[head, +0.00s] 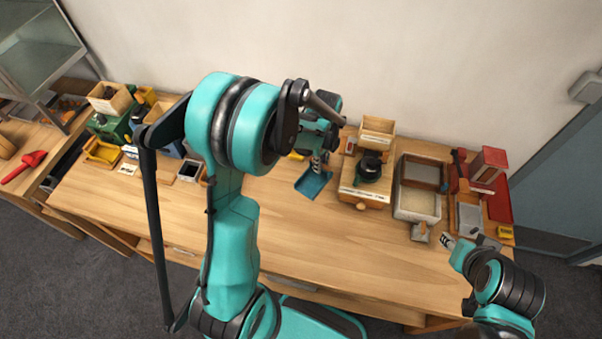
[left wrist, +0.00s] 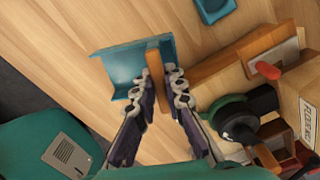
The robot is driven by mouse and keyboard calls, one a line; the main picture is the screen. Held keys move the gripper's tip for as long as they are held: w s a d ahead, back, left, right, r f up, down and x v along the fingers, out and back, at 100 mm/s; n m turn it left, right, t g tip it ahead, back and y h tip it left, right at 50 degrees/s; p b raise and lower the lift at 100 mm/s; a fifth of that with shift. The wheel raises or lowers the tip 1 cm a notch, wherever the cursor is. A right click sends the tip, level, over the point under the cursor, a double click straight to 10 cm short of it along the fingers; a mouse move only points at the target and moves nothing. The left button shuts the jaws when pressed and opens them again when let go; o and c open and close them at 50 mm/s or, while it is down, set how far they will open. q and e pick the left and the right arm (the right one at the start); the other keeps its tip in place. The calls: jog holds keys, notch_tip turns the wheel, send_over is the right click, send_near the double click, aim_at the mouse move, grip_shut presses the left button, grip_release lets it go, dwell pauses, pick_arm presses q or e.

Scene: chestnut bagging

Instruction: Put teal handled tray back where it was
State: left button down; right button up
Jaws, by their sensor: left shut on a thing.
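The teal handled tray (head: 313,183) is a small open scoop-like tray with a wooden handle. It is near the middle of the table in the head view, and I cannot tell whether it touches the tabletop. In the left wrist view the tray (left wrist: 118,70) is beyond the fingertips, its wooden handle between them. My left gripper (head: 319,162) is shut on this handle; its fingers also show in the left wrist view (left wrist: 168,82). My right gripper (head: 447,240) is low at the table's right side, by a grey scoop; its jaws are too small to read.
A wooden stand with a dark round device (head: 370,168) is right of the tray. Grey-lined trays (head: 418,203) and a red rack (head: 490,165) stand farther right. Another teal piece (left wrist: 213,8) shows in the left wrist view. The table's front middle (head: 340,245) is clear.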

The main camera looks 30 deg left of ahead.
aim_at(310, 183)
pick_arm(q)
jog(key=shift+s+a+f+b, duration=0.15)
jog(key=shift+a+f+b, duration=0.05)
jog(key=shift+a+f, duration=1)
jog(key=shift+s+a+f+b, duration=0.1)
jog(key=shift+a+f+b, duration=0.15)
jog(key=shift+a+f, duration=1)
jog(key=shift+s+a+f+b, duration=0.2)
jog(key=shift+a+f, duration=0.55)
jog(key=shift+f, duration=0.85)
jog(key=c, duration=1.6)
grip_release()
jog(key=shift+f, duration=0.1)
